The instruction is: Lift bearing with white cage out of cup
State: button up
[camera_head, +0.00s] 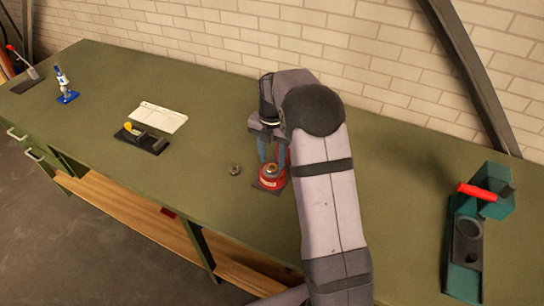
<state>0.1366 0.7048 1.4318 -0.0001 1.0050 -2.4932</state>
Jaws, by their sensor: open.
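A red cup (268,184) stands on a dark square base on the green bench. A small ring-shaped part (271,169), which looks like a bearing, sits in the cup's top. The colour of its cage is too small to tell. My gripper (272,161) points down just above the cup, with its bluish fingers apart on either side of the ring-shaped part. It holds nothing that I can see. My arm hides the area to the right of the cup.
A dark tray with a yellow-handled tool (142,137) and a white sheet (158,117) lie to the left. A blue-and-white stand (66,86) is at the far left. A teal device with a red handle (478,191) stands at the right. A brick wall backs the bench.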

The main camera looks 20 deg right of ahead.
aim_at(272, 167)
jog(key=shift+f+b, duration=0.45)
jog(key=shift+f, duration=0.6)
dwell(0.5)
jog(key=shift+r, duration=0.1)
dwell(0.7)
jog(key=c, duration=0.9)
jog(key=shift+o, duration=0.2)
jog(key=shift+r+p, duration=0.1)
jog(key=shift+p, duration=0.25)
notch_tip(272, 167, up, 7)
jog(key=p, duration=0.5)
jog(key=shift+p, duration=0.3)
